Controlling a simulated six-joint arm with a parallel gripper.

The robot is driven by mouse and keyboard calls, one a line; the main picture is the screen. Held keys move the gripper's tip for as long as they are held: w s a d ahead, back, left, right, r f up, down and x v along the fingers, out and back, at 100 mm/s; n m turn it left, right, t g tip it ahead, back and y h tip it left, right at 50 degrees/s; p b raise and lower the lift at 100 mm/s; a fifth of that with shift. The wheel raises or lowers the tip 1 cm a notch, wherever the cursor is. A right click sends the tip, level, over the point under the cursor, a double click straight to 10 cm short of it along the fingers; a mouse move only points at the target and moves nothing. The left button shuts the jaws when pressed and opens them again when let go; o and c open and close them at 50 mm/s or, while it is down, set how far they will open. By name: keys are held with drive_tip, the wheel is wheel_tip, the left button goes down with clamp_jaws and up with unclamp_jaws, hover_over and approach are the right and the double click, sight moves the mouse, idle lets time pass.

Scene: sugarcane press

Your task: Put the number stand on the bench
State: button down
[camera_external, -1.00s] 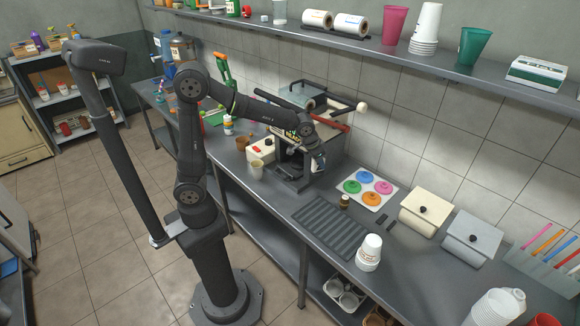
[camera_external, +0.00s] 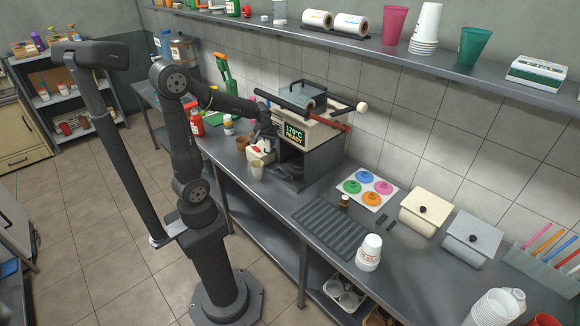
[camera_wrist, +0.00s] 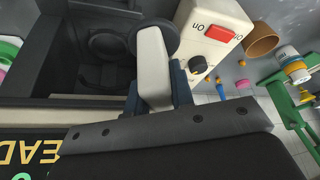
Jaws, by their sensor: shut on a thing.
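My gripper (camera_wrist: 158,88) is shut on a pale, narrow piece with a dark round disc at its far end, which I take to be the number stand (camera_wrist: 153,66). No number shows on the side facing the wrist camera. In the outside view my gripper (camera_external: 267,136) is above the steel bench (camera_external: 243,195), at the left of the press machine (camera_external: 318,153) and close to the white switch box (camera_external: 261,153). The held piece is too small to make out there. I cannot tell whether it touches anything beneath.
The white box with its red switch (camera_wrist: 225,35) is just beside the held piece in the wrist view. A dark ribbed mat (camera_external: 331,228) and lids (camera_external: 367,187) lie right of the machine.

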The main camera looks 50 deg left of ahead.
drive_tip(key=s+a+f+n, duration=0.1)
drive_tip(key=a+n, duration=0.1)
drive_tip(key=a, duration=0.7)
drive_tip(key=n+y, duration=0.1)
hover_over(209, 138)
drive_tip(key=s+d, duration=0.2)
drive_tip(key=shift+g, duration=0.4)
drive_tip(key=f, duration=1.1)
drive_tip(key=shift+w+d+f, duration=0.15)
drive_tip(key=shift+w+d, duration=0.05)
drive_tip(key=shift+a+f, duration=0.1)
drive_tip(key=shift+f, duration=2)
drive_tip(key=shift+f, duration=0.1)
drive_tip(key=c, duration=1.3)
unclamp_jaws()
drive_tip(key=shift+o, duration=0.2)
